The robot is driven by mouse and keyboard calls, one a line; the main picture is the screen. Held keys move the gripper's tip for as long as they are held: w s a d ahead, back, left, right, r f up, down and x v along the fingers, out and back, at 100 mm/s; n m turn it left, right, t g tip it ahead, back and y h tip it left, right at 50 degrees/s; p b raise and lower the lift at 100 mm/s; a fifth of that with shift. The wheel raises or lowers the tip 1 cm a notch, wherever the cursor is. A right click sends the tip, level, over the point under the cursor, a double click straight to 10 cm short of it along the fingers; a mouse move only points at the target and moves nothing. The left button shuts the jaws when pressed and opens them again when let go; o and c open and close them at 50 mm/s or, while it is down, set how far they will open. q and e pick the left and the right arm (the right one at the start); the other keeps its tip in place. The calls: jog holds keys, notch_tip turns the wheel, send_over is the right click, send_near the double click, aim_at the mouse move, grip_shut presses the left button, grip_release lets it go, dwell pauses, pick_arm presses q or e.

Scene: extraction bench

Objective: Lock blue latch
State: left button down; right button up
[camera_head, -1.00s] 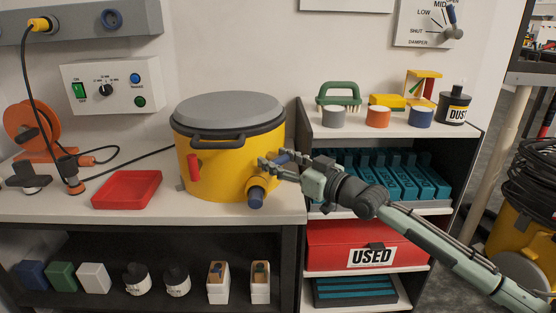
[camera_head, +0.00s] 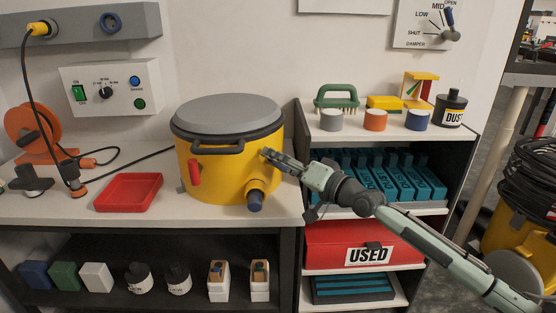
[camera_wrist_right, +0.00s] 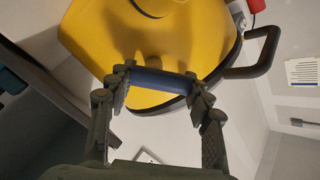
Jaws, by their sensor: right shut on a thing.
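The blue latch (camera_wrist_right: 160,78) is a short blue bar at the rim of a yellow drum (camera_head: 222,178) with a grey lid (camera_head: 226,112). In the wrist view, it lies between the two fingertips of my right gripper (camera_wrist_right: 158,80), which is shut on it. In the head view, my right gripper (camera_head: 270,157) is at the drum's right side, just below the rim, and hides the latch. A red latch (camera_head: 194,172) shows on the drum's front left. My left gripper is not in view.
A dark handle (camera_head: 217,149) and a dark-tipped port (camera_head: 255,198) stick out of the drum near my gripper. A red tray (camera_head: 128,192) lies to the left. A shelf unit (camera_head: 300,165) stands close on the right, under my right arm.

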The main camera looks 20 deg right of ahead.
jog(key=m, duration=0.3)
jog(key=shift+w+d+m+p, duration=0.1)
jog(key=shift+d+m+p, duration=0.1)
jog(key=shift+m+p, duration=0.15)
jog(key=shift+r+m, duration=0.1)
jog(key=shift+m, duration=0.75)
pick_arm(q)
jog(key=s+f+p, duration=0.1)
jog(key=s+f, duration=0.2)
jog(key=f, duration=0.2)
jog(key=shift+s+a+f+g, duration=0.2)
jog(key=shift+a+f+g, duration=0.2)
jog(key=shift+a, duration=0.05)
pick_arm(e)
jog(key=shift+w+d+m, duration=0.1)
jog(key=shift+d+m, duration=0.1)
jog(key=shift+m, duration=1.4)
jog(key=o, duration=1.2)
jog(key=shift+c, duration=0.2)
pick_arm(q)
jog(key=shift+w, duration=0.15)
